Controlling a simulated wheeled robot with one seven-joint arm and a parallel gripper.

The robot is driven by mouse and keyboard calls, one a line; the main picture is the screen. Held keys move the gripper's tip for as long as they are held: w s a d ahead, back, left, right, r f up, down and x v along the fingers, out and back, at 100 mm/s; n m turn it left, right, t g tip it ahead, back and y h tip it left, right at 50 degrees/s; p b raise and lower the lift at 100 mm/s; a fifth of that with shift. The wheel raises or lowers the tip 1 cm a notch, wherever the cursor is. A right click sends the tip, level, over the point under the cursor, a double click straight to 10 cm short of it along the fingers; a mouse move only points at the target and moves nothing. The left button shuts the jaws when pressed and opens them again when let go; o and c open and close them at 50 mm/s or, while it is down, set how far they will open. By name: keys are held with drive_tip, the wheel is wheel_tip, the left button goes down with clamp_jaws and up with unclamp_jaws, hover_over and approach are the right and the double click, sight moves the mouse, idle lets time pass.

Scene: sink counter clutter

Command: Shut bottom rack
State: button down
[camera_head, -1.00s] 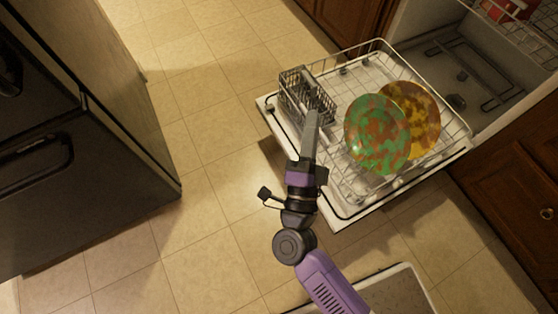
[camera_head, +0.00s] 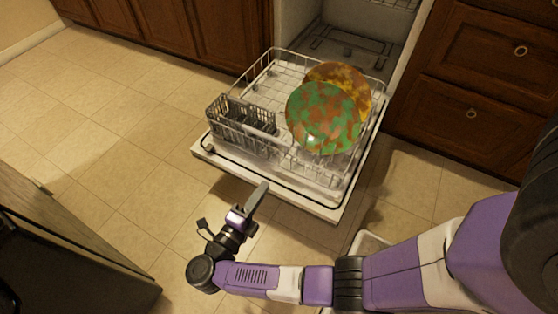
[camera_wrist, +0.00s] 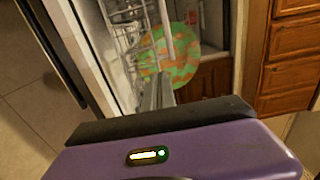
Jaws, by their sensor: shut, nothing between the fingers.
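The bottom rack (camera_head: 265,75) is a wire rack pulled out over the lowered dishwasher door (camera_head: 336,212). It holds a green-and-orange plate (camera_head: 322,118), a yellow-brown plate (camera_head: 352,80) behind it, and a grey cutlery basket (camera_head: 240,123) at its left. My gripper (camera_head: 262,188) is shut and empty, just in front of the door's near edge, with its fingers pointing toward the rack. In the wrist view the fingers (camera_wrist: 158,92) point toward the rack's wires and the green-and-orange plate (camera_wrist: 180,60). I cannot tell whether they touch the rack.
The dishwasher opening (camera_head: 345,45) is behind the rack. Wooden drawers (camera_head: 475,80) stand to the right and wooden cabinets (camera_head: 225,35) to the left. A dark appliance (camera_head: 60,245) is at the lower left. Tiled floor (camera_head: 120,130) is free at the left.

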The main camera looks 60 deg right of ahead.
sight(287, 153)
drive_tip(key=d, duration=0.5)
drive_tip(key=d+b, duration=0.1)
drive_tip(key=d, duration=0.5)
drive_tip(key=shift+w+d, duration=0.2)
drive_tip(key=shift+d, duration=0.05)
